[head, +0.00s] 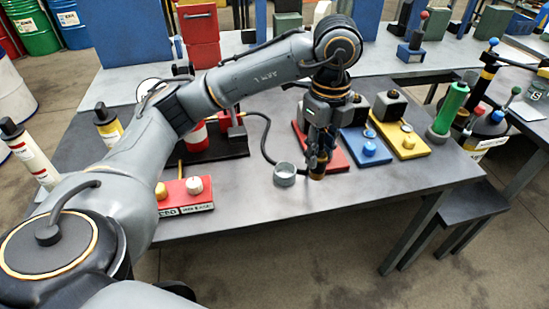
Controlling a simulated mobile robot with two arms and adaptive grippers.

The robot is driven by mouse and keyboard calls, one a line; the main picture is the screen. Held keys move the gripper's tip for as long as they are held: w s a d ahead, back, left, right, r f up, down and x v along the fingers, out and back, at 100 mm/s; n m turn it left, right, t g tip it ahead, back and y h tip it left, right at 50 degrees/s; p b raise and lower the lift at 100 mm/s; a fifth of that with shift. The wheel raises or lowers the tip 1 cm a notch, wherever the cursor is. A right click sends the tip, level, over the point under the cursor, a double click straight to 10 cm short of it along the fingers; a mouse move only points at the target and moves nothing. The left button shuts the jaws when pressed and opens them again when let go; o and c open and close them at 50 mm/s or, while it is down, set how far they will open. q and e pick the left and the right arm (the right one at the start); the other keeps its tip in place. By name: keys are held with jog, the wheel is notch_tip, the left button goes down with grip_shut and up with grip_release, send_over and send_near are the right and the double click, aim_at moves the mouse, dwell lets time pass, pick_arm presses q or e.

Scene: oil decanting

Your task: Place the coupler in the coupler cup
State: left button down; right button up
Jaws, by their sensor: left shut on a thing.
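The coupler cup (285,174) is a small grey open-topped cup standing on the grey table. My left gripper (318,158) points down just to the right of the cup, near the front middle of the table. It is shut on a brass-coloured piece, which looks like the coupler (317,172), at its fingertips. The coupler is beside the cup, not in it; I cannot tell whether it touches the table. The fingers and arm hide part of it. My right gripper is not in view.
Red, blue (366,146) and yellow (403,140) pump plates stand behind and right of the gripper. A black hose (266,135) curves behind the cup. A red box with knobs (185,195) sits left. A green cylinder (450,108) stands right. The table's front right is clear.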

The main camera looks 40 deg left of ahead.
pick_arm(q)
jog(key=w+a+f, duration=0.1)
jog(key=a+f, duration=0.3)
jog(key=w+a+f+p, duration=0.1)
jog(key=w+a+f, duration=0.1)
jog(key=a+f, duration=0.1)
jog(key=w+a+f+p, duration=0.1)
jog(key=w+a+f, duration=0.1)
jog(key=a+f, duration=0.2)
jog(key=shift+a+f, duration=0.3)
jog(key=shift+f, duration=0.4)
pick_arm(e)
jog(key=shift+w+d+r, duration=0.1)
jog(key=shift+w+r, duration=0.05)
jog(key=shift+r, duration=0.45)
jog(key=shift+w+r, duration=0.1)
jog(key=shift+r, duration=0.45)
pick_arm(q)
jog(key=shift+f, duration=0.2)
jog(key=c, duration=1)
grip_release()
jog(key=shift+r, duration=0.1)
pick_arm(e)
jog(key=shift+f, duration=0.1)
